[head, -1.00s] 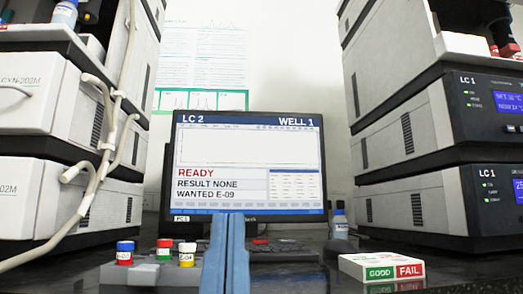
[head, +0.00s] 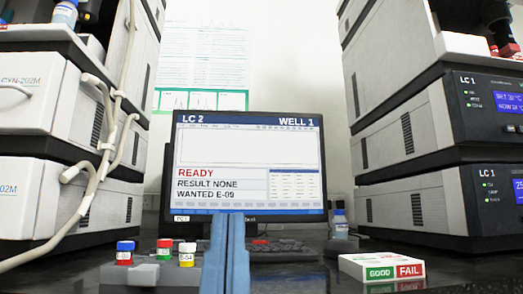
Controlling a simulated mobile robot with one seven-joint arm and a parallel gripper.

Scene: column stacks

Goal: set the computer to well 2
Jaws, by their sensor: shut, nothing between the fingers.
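The computer's monitor (head: 248,148) stands upright at the middle of the bench. Its screen reads LC 2 and WELL 1 along the top, with READY, RESULT NONE and WANTED E-09 below. A dark keyboard (head: 283,254) lies in front of the monitor, partly hidden. My gripper (head: 237,225) is shut and empty, its blue fingers pointing up in front of the monitor's lower edge and the left part of the keyboard. I cannot tell whether it touches any key.
A white GOOD/FAIL box (head: 382,268) lies at right, near a small bottle (head: 339,224). Instrument stacks rise at left (head: 60,150) and right (head: 440,140), with hoses on the left one.

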